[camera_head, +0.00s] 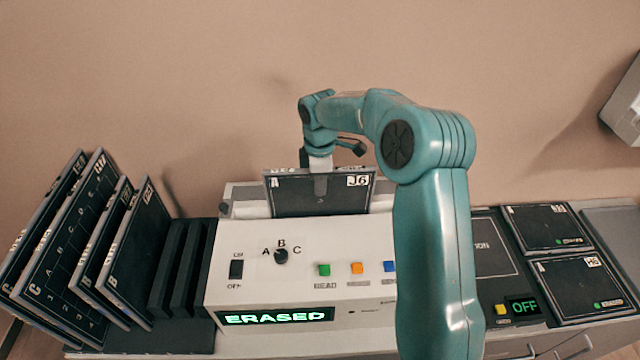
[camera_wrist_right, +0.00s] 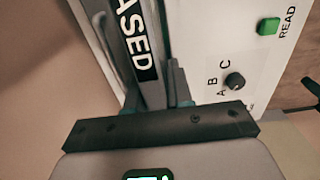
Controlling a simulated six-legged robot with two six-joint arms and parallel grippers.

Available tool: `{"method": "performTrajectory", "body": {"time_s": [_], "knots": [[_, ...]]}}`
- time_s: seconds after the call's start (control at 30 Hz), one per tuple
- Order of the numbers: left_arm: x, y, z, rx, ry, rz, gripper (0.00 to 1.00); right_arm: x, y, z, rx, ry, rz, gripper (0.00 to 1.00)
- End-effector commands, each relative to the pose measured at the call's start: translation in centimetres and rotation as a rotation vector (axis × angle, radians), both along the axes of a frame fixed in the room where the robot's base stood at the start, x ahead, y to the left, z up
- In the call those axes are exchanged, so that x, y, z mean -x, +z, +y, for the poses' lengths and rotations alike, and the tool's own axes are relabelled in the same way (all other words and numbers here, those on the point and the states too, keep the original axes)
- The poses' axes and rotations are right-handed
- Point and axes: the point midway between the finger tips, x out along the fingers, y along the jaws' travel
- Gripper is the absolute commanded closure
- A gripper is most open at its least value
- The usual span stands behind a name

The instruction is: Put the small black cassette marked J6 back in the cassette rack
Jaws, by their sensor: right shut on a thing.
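The black cassette marked J6 (camera_head: 322,197) stands upright at the slot in the top of the white reader (camera_head: 300,255); its lower part is hidden behind the reader's front. My right gripper (camera_head: 320,172) is shut on the cassette's top edge. In the right wrist view, the fingers (camera_wrist_right: 152,98) close on the cassette edge, whose dark label (camera_wrist_right: 136,45) reads "ASED" in part. The cassette rack (camera_head: 185,330) is at the left, with several larger tilted cassettes and empty slots between dark dividers nearest the reader. My left gripper is not in view.
The reader's display (camera_head: 275,316) reads ERASED in green. To the right are a dark panel (camera_head: 524,306) showing OFF and two flat cassettes (camera_head: 580,285) on the counter. My right arm covers the reader's right end. A wall is close behind.

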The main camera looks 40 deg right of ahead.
Motion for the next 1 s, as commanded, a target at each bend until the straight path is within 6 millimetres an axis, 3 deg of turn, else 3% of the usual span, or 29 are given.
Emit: {"method": "performTrajectory", "body": {"time_s": [0.6, 1.0], "knots": [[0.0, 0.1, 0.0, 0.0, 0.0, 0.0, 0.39, -0.1, 1.6, 0.0, 0.002, -0.001, -0.005, 1.0], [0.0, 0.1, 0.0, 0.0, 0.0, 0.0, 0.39, -0.1, 4.8, 0.0, 0.002, 0.0, -0.005, 1.0]]}}
